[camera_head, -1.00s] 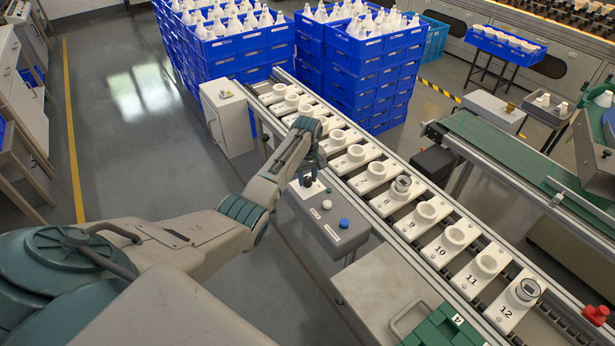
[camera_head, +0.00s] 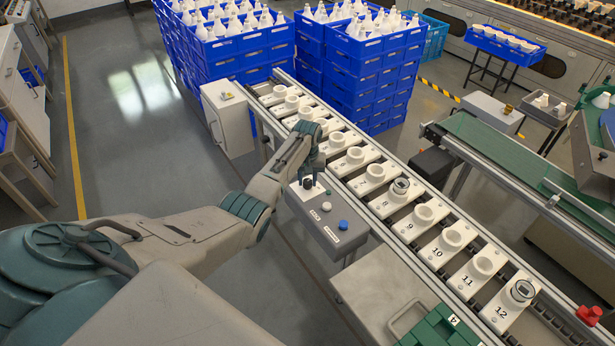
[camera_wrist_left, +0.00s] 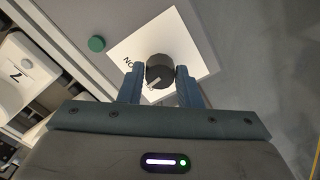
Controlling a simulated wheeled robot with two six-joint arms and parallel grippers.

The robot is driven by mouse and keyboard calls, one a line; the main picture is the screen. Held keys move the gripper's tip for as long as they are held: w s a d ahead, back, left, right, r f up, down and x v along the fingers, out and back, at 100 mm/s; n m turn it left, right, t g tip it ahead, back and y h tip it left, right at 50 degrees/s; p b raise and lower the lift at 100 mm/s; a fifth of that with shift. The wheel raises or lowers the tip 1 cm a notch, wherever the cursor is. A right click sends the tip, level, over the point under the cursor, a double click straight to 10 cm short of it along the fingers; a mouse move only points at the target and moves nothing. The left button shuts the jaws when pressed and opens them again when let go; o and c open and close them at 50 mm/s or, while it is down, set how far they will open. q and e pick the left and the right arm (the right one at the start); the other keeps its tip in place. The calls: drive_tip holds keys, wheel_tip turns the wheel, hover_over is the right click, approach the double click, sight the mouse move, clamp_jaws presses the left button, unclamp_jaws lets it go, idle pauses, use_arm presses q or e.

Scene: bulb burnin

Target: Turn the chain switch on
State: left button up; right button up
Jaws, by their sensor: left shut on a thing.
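The chain switch is a round black knob (camera_wrist_left: 160,72) with a pale pointer mark, on a white plate (camera_wrist_left: 140,45) with black lettering only partly readable. The plate is on top of a grey control box (camera_head: 325,228) beside the conveyor. My left gripper (camera_wrist_left: 160,74) is shut on the knob, with one finger on each side of it. In the head view my left gripper (camera_head: 312,182) reaches down over the box and mostly hides the knob. The pointer slants toward the lower left in the wrist view. My right gripper is not in view.
A green button (camera_wrist_left: 96,44) sits near the plate; white (camera_head: 327,206) and blue (camera_head: 343,224) buttons are nearer the box's front. The conveyor (camera_head: 440,250) with numbered socket carriers runs alongside. Blue crates (camera_head: 240,45) of bulbs stand behind. Floor at left is clear.

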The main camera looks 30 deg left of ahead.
sight(308, 181)
use_arm(q)
drive_tip(key=m+p, duration=0.1)
drive_tip(key=m, duration=0.4)
drive_tip(key=shift+r+m, duration=0.1)
drive_tip(key=shift+m, duration=0.2)
drive_tip(key=shift+w+m+p, duration=0.1)
drive_tip(key=shift+m+p, duration=0.25)
drive_tip(key=shift+m, duration=1.15)
drive_tip(key=o, duration=0.8)
drive_tip(key=shift+o, duration=0.8)
wheel_tip(308, 181, up, 11)
drive_tip(key=b, duration=0.1)
drive_tip(key=shift+b, duration=0.35)
